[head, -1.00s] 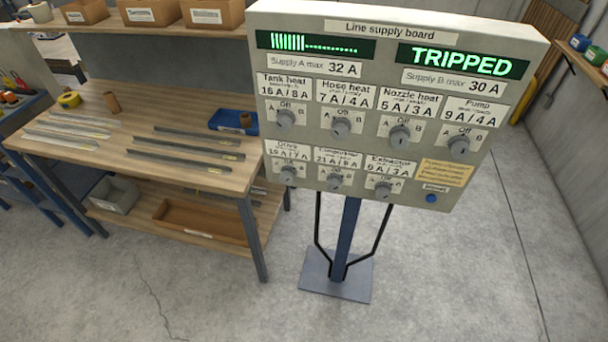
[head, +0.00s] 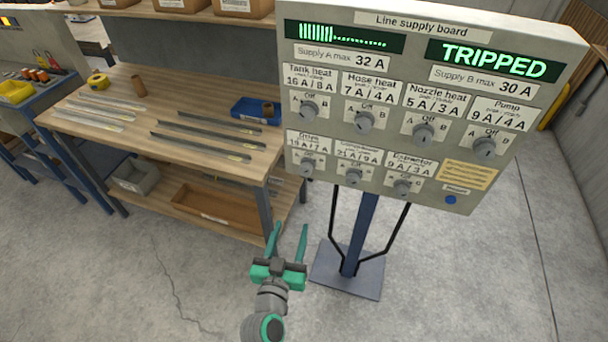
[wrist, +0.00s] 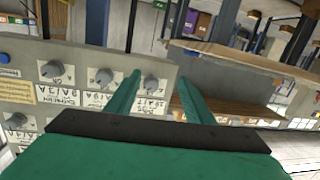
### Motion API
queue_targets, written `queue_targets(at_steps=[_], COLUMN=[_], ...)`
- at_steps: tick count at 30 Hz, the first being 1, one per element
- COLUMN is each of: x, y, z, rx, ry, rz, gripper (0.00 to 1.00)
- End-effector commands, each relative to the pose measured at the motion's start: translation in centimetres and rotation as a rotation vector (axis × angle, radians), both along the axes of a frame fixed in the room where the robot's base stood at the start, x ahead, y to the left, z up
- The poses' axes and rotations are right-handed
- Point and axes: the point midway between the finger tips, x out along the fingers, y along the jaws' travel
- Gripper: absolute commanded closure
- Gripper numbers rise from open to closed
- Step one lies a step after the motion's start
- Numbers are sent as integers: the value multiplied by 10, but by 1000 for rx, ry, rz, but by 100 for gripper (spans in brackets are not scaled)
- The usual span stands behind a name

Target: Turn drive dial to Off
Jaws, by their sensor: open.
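The drive dial (head: 306,167) is a small grey knob at the left end of the lower row on the line supply board (head: 400,77). Its pointer is too small to read. My gripper (head: 289,228) has green fingers spread apart and empty, below and slightly left of the dial in the head view, apart from the board. In the wrist view the board appears upside down, with the drive dial (wrist: 151,82) between and beyond the fingers of my gripper (wrist: 159,78).
The compressor dial (head: 353,176) sits just right of the drive dial, with the extractor dial (head: 402,187) beyond. The Supply B display (head: 494,60) reads TRIPPED. A wooden workbench (head: 130,120) stands left of the board. The board's stand (head: 362,240) rises from a floor plate.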

Motion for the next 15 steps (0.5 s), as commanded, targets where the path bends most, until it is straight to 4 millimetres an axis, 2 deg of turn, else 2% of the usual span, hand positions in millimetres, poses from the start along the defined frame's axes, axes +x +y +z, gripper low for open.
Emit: queue_targets(at_steps=[1, 6, 10, 15], x=[14, 39, 48, 60], y=[1, 0, -2, -6], z=[16, 48, 61, 63], rx=[6, 25, 34, 37], ry=[-27, -81, -102, -108], rz=[-23, -94, -122, -131], gripper=[52, 52, 52, 52])
